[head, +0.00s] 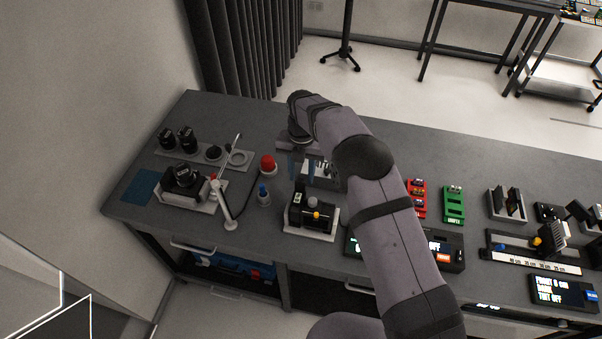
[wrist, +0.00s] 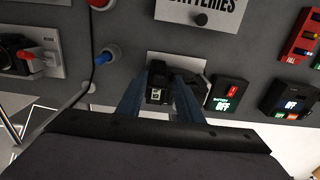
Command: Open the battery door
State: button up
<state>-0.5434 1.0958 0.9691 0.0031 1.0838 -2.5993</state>
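A black device (head: 312,214) with a yellow knob sits on a white base plate (head: 291,231) near the front of the bench. It also shows in the wrist view (wrist: 158,95), with a small pale square on its near face. I cannot make out which part is the battery door. My gripper (head: 301,172) has its two blue fingers apart, with nothing between them that I can see held. In the head view it is behind the device and looks higher. In the wrist view the fingers of my gripper (wrist: 160,78) frame the device on both sides; contact cannot be told.
A box labelled BATTERIES (wrist: 197,14) with a dark knob lies beyond the device. A BATTERY OFF display (wrist: 226,95) is close to its right. A blue button (head: 263,195), a red button (head: 267,165) and a camera (head: 182,179) stand to the left.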

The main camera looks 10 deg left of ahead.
aim_at(302, 179)
jog(key=shift+r+b, duration=1.95)
jog(key=shift+r, duration=1.75)
jog(key=shift+d, duration=0.1)
